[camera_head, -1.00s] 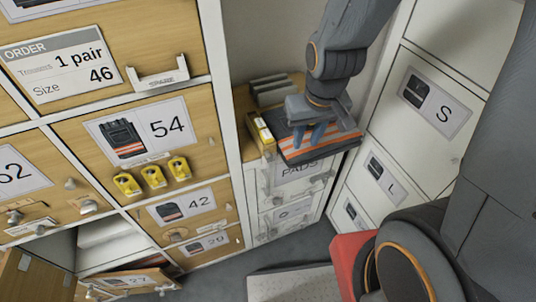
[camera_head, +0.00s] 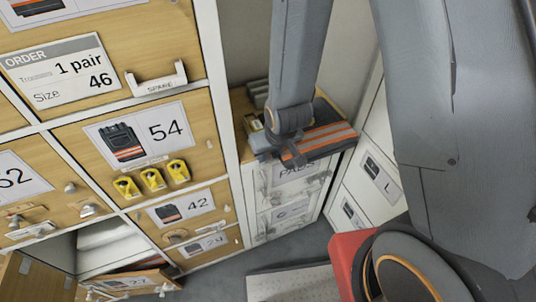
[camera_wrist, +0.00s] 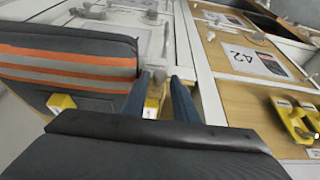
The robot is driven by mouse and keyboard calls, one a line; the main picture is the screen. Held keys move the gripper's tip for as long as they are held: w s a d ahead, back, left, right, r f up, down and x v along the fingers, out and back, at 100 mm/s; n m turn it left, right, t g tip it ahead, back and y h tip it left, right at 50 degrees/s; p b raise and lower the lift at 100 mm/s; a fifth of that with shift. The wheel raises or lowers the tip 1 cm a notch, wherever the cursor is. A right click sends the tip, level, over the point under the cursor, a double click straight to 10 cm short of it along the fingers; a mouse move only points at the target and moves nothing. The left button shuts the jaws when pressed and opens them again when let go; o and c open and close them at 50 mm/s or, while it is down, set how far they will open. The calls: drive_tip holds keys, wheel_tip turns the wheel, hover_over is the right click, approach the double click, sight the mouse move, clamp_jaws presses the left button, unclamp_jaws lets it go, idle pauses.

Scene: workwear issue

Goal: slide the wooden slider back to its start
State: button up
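I cannot pick out the wooden slider for certain; a small wood-coloured piece (camera_head: 177,236) sits below the 42 label in the head view. My gripper (camera_head: 291,157) is at the front left edge of the low cabinet top, beside the folded dark trousers with orange stripes (camera_head: 326,139). In the wrist view its two blue fingers (camera_wrist: 163,96) stand apart. A yellow-and-white piece (camera_wrist: 153,106) and a grey knob show in the gap; I cannot tell whether the fingers touch them. My arm hides part of the cabinet top.
Drawers with yellow latches (camera_head: 152,179) stand at the left. White lockers (camera_head: 382,180) stand close at the right. A pale platform (camera_head: 290,284) lies on the floor.

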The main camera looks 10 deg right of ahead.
drive_tip(key=shift+w+f, duration=0.25)
drive_tip(key=shift+f, duration=0.35)
clamp_jaws()
